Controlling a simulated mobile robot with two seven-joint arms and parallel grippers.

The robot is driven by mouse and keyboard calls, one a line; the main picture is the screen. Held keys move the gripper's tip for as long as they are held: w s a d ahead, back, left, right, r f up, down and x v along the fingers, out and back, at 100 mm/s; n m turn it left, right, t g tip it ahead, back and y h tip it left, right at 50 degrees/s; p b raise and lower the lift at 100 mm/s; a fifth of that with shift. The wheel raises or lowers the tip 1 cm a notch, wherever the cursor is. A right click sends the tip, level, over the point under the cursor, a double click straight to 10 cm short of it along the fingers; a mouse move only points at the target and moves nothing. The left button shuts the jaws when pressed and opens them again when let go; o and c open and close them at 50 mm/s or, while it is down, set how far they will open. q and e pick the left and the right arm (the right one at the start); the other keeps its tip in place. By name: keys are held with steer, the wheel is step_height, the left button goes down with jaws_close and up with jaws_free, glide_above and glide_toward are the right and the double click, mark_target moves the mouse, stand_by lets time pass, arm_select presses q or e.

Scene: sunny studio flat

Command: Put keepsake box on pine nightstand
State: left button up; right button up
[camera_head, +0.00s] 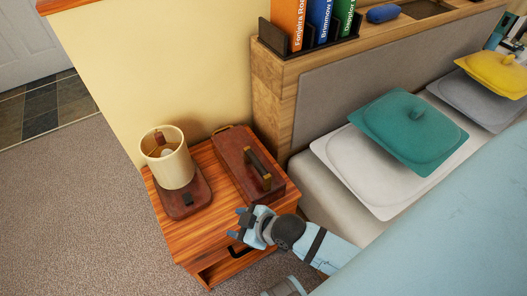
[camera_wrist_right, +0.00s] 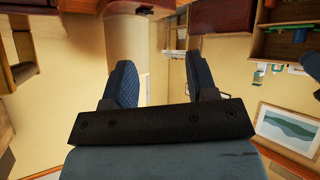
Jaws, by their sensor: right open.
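The keepsake box (camera_head: 236,162), red-brown with a dark handle and brass-coloured fittings, lies flat on the top of the pine nightstand (camera_head: 204,238), at the right side near the headboard. My right gripper (camera_head: 241,222) is just in front of the box, over the nightstand's front edge, apart from the box and empty. In the right wrist view its two fingers (camera_wrist_right: 162,78) stand apart with nothing between them. Dark red-brown shapes show at the top of that upside-down view; I cannot tell which is the box. My left gripper is not in view.
A lamp (camera_head: 167,160) with a cream shade and dark base stands on the nightstand's left side, close to the box. The bed's wooden headboard (camera_head: 270,95) rises at the right. A white pillow (camera_head: 345,170) lies on the bed. Carpet to the left is clear.

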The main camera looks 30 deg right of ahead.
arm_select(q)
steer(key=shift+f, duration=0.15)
arm_select(e)
steer(key=s+d+f+m+t+h, duration=0.1)
steer(key=s+d+m, duration=0.3)
steer(key=s+m, duration=0.1)
steer(key=shift+m+h, duration=0.3)
steer(key=shift+h, duration=0.1)
steer(key=shift+s+f, duration=0.1)
steer(key=shift+f, duration=0.05)
arm_select(q)
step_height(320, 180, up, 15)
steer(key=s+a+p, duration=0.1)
steer(key=p, duration=1.8)
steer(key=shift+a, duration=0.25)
arm_select(e)
step_height(320, 180, up, 15)
steer(key=d, duration=0.1)
steer(key=shift+s+d+t, duration=0.2)
steer(key=shift+s+t, duration=0.1)
steer(key=shift+s, duration=0.15)
